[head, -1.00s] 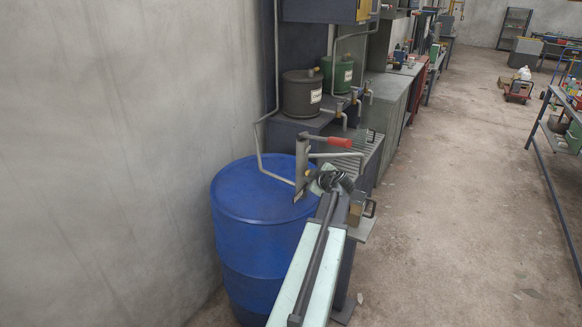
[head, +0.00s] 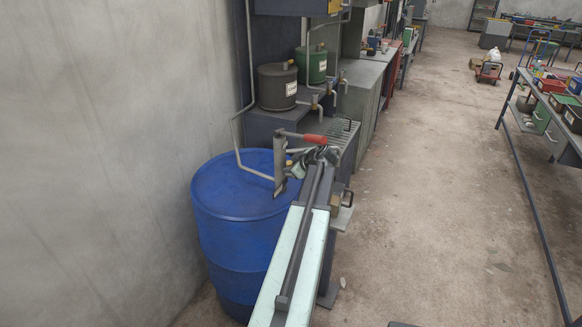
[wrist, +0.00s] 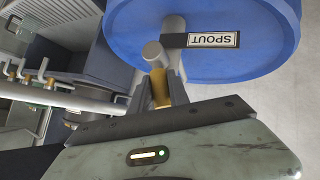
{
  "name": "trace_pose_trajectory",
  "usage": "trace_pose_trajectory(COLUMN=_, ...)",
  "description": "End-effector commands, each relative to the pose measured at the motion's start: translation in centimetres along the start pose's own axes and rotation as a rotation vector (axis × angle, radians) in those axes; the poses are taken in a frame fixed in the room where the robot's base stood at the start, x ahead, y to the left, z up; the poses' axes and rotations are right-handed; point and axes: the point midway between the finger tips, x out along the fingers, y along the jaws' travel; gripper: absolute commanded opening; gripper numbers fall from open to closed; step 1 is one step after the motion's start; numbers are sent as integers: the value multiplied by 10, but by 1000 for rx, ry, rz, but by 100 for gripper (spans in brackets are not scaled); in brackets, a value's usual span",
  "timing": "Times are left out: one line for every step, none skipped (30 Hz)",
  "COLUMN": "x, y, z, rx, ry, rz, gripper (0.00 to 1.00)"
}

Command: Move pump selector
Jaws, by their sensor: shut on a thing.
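A blue drum (head: 235,185) stands by the wall with a grey hand pump (head: 280,160) on top. The pump has a red-gripped handle (head: 308,138) and a bent pipe. In the wrist view, a black tag reading SPOUT (wrist: 213,40), upside down, sits beside the pump's grey post over the blue drum lid (wrist: 265,50). A short round-ended grey selector peg (wrist: 154,51) points toward the camera. My gripper (wrist: 162,84) is shut around the peg's brass-coloured lower part. In the head view my gripper (head: 302,165) is beside the pump, its fingertips mostly hidden by my arm.
A dark cabinet bench with a brown tank (head: 277,87), a green tank (head: 313,65) and brass taps stands behind the drum. A grey concrete wall is at left. The floor (head: 430,190) is open at right, up to a rack (head: 535,105) with coloured bins.

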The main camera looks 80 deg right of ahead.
Motion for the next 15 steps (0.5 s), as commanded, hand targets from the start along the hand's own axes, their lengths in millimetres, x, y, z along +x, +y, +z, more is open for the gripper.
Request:
trace_pose_trajectory(x=0, y=0, z=2, rx=-2, ry=-4, rz=1, gripper=0)
trace_pose_trajectory(x=0, y=0, z=1, rx=-2, ry=-4, rz=1, gripper=0)
trace_pose_trajectory(x=0, y=0, z=1, rx=-2, ry=-4, rz=1, gripper=0)
trace_pose_trajectory(x=0, y=0, z=1, rx=-3, ry=-4, rz=1, gripper=0)
trace_pose_trajectory(x=0, y=0, z=1, rx=-3, ry=-4, rz=1, gripper=30)
trace_pose_trajectory(x=0, y=0, z=1, rx=-3, ry=-4, rz=1, gripper=41)
trace_pose_trajectory(x=0, y=0, z=1, rx=-3, ry=-3, rz=1, gripper=43)
trace_pose_trajectory(x=0, y=-1, z=1, rx=-3, ry=-3, rz=1, gripper=43)
trace_pose_trajectory(x=0, y=-1, z=0, rx=-3, ry=-3, rz=0, gripper=43)
trace_pose_trajectory(x=0, y=-1, z=0, rx=-3, ry=-3, rz=0, gripper=43)
trace_pose_trajectory(x=0, y=-1, z=0, rx=-3, ry=-2, rz=0, gripper=43)
trace_pose_trajectory(x=0, y=-1, z=0, rx=-3, ry=-2, rz=0, gripper=43)
trace_pose_trajectory(x=0, y=-1, z=0, rx=-3, ry=-2, rz=0, gripper=43)
trace_pose_trajectory(x=0, y=-1, z=0, rx=-4, ry=-2, rz=0, gripper=43)
trace_pose_trajectory(x=0, y=-1, z=0, rx=-4, ry=-2, rz=0, gripper=43)
